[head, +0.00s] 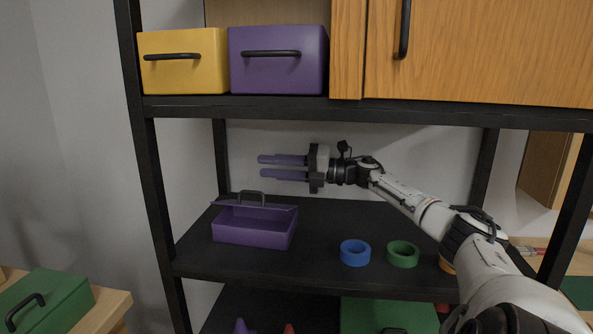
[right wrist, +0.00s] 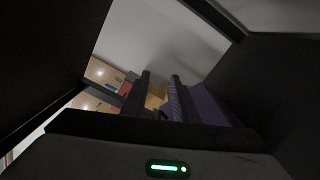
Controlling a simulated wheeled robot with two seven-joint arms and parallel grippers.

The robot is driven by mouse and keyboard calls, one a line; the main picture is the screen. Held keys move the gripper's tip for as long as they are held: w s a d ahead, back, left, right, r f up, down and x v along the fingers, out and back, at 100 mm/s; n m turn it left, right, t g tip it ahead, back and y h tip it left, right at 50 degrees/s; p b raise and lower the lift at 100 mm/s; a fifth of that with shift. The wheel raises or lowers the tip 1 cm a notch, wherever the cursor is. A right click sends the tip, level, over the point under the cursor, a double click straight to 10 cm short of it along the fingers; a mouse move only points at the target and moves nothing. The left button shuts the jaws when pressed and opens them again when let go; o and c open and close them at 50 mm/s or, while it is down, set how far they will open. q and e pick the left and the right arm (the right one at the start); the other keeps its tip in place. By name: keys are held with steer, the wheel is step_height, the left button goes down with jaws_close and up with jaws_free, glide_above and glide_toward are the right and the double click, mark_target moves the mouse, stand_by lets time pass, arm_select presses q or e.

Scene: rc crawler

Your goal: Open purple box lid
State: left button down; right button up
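A purple box (head: 252,234) sits on the middle black shelf with its inside showing, and it looks empty. Its lid (head: 283,207) shows as a thin tilted panel along the box's back edge, with a dark handle (head: 251,193) standing up from it. My right gripper (head: 260,166) is above the box and a little to its right, apart from it, pointing left. Its two purplish fingers are spread and nothing shows between them. The fingers also show in the right wrist view (right wrist: 161,92), with a gap between them. My left gripper is not in view.
A yellow box (head: 185,76) and a second, closed purple box (head: 278,79) stand on the upper shelf, whose edge (head: 330,111) is above my right gripper. A blue ring (head: 355,261) and a green ring (head: 403,261) lie right of the open box. Black shelf posts (head: 160,190) flank it.

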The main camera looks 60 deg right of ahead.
steer(key=v, duration=0.8)
steer(key=shift+s+p, duration=0.35)
steer(key=shift+s, duration=0.05)
steer(key=shift+d, duration=0.1)
